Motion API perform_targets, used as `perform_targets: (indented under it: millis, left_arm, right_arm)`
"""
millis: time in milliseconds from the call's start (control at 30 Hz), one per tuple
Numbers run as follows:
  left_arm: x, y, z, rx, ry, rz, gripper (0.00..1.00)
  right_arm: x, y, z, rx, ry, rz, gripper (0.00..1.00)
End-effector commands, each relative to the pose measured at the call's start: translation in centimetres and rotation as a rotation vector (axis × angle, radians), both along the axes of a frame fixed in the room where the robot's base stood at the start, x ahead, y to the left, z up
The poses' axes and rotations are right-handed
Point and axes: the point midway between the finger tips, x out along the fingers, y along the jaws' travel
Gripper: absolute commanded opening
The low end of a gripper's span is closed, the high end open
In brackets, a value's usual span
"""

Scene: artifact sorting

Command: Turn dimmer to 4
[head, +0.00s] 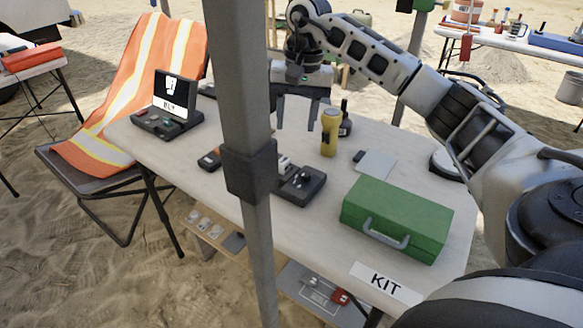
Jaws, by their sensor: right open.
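A dark box with small knobs or levers on top (303,186) sits on the white table, partly behind the grey pole. A second dark device with an upright screen (168,122) and small controls stands at the table's left end. I cannot tell for sure which one carries the dimmer, and no dial number is readable. My right gripper (299,120) is open and empty, fingers pointing down over the back of the table, behind the dark box and left of the yellow flashlight. It appears to touch nothing. My left gripper is not in view.
A grey pole (247,130) blocks part of the table. A yellow flashlight (330,133) stands upright beside a dark bottle (345,122). A green case (396,218) and a KIT label (386,284) are at the front right. An orange-draped chair (140,90) stands left.

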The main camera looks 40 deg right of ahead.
Motion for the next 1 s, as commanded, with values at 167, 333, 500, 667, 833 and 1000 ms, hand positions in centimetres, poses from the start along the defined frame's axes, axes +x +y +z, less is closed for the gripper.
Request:
perform_targets:
  millis: [167,333,500,667,833,1000]
  left_arm:
    - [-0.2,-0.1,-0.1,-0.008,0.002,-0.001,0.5]
    - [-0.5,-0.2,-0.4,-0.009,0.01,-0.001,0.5]
    - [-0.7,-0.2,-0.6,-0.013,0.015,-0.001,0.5]
    - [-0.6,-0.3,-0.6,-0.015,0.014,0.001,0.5]
    - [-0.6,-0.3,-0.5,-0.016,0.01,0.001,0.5]
    - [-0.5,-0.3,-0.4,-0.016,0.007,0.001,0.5]
  right_arm:
    - [-0.7,-2.7,1.1,-0.108,0.027,0.038,0.47]
    - [-0.8,-2.8,-0.9,-0.113,0.033,0.043,0.47]
    - [-0.9,-2.7,-4.5,-0.11,0.033,0.043,0.47]
    - [-0.9,-2.6,-8.1,-0.108,0.033,0.042,0.47]
    - [-0.9,-2.6,-11.3,-0.108,0.031,0.042,0.47]
    - [-0.8,-2.6,-13.5,-0.106,0.028,0.041,0.47]
